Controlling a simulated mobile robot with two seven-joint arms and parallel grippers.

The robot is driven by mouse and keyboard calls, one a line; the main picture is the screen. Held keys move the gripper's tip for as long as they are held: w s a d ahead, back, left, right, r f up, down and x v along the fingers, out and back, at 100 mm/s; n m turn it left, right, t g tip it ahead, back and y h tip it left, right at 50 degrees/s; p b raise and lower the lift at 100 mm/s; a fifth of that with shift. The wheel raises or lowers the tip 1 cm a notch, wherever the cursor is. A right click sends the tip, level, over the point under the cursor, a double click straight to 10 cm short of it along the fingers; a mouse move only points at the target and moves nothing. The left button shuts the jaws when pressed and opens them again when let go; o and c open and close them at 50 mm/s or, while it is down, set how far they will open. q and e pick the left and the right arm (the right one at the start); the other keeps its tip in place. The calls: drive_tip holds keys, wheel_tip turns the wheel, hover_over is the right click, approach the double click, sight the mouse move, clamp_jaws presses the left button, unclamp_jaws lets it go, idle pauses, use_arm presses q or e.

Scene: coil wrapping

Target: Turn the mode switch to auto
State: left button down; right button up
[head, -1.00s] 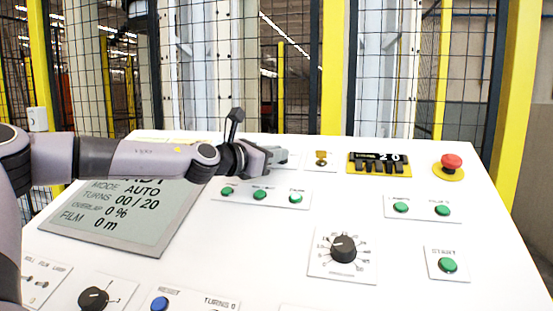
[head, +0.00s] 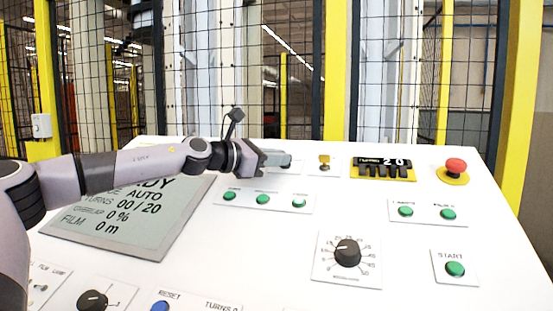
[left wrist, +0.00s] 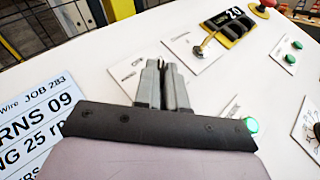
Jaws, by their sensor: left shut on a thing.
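My left gripper (head: 286,160) is low over the back of the white control panel (head: 230,250), left of the brass key switch (head: 324,163). In the left wrist view its two grey fingers (left wrist: 163,88) are close together over a white label plate (left wrist: 133,72), shut on the mode switch. The switch's knob is hidden by the fingers, so its pointer cannot be read. The display (head: 125,220) shows AUTO on its mode line, partly covered by my arm. My right gripper is not in view.
A row of green buttons (head: 263,199) is just in front of the gripper. The turns counter (head: 383,168) and a red emergency stop (head: 455,168) are to the right. A black dial (head: 347,252) sits nearer. A mesh fence (head: 285,70) stands behind the panel.

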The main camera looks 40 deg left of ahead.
use_arm(q)
drive_tip(key=c, duration=1.2)
unclamp_jaws()
drive_tip(key=shift+s, duration=0.1)
drive_tip(key=shift+v, duration=1.1)
drive_tip(key=shift+b+v, duration=0.95)
drive_tip(key=shift+v, duration=0.55)
drive_tip(key=shift+b+v, duration=0.45)
drive_tip(key=shift+v, duration=0.4)
drive_tip(key=shift+f, duration=0.1)
